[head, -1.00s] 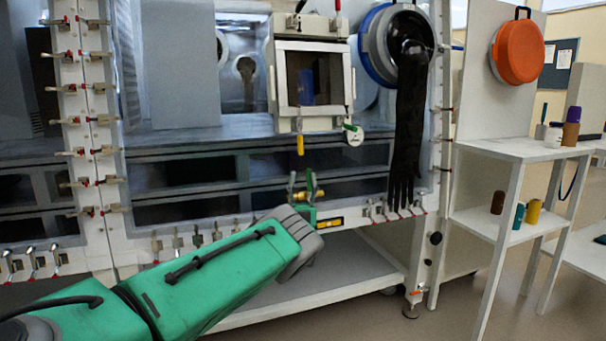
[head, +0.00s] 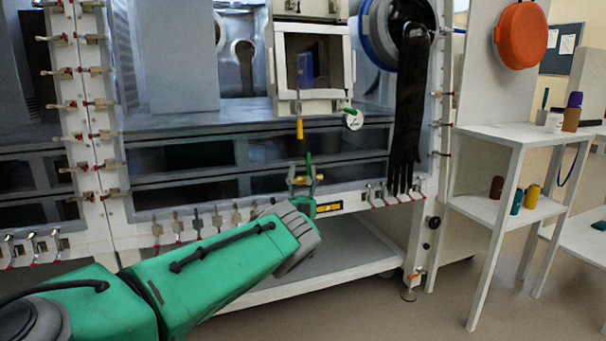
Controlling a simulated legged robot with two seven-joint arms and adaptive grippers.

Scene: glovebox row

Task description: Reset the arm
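My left arm (head: 215,270) is green and reaches in from the lower left. Its gripper (head: 303,174) points up and away from me, in front of the lower front of the glovebox (head: 240,112). Its two fingers look spread apart, with no held object clear between them. Small yellow and green parts show at the fingers, too small to tell what they belong to. My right gripper is not in view.
A black glove (head: 407,110) hangs from a round port at the right. Small latches (head: 215,220) line the glovebox edge. A white shelf (head: 500,207) with bottles stands at the right. An orange round cover (head: 521,36) hangs above it. Floor is clear at the lower right.

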